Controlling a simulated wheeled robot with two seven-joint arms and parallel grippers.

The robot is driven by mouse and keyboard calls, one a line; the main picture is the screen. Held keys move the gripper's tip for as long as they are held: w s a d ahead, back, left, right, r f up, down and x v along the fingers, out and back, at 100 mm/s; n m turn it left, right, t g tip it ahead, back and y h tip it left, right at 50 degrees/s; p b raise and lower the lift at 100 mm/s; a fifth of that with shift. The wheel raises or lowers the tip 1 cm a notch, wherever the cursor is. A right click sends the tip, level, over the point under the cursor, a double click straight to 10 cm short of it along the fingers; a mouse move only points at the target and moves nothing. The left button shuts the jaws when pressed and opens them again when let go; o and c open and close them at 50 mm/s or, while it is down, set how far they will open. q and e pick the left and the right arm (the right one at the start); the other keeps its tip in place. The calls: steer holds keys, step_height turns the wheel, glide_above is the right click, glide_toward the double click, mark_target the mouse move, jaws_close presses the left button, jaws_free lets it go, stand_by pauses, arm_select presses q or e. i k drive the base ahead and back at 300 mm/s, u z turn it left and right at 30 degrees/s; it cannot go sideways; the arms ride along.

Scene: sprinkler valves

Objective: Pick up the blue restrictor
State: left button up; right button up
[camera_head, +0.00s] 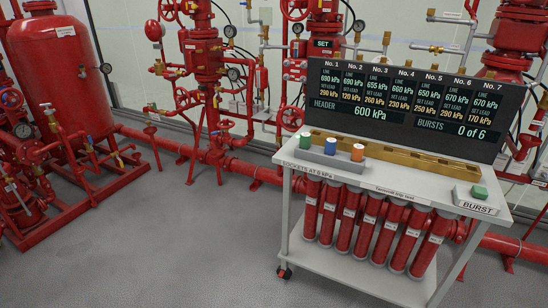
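The blue restrictor (331,146) is a small blue cylinder with a pale top. It stands upright on a grey block (340,161) at the left end of the cart's top. A green restrictor (305,141) stands to its left and an orange one (357,152) to its right, with small gaps between them. Neither of my grippers shows in the head view.
A brass bar (400,159) lies behind the restrictors, below a dark display board (400,105). A green button (479,192) sits at the right end of the white cart (400,188). Red cylinders (366,225) hang below the top.

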mark_target(331, 146)
steer(key=u, duration=0.8)
steer(key=i, duration=1.4)
steer(key=z, duration=0.4)
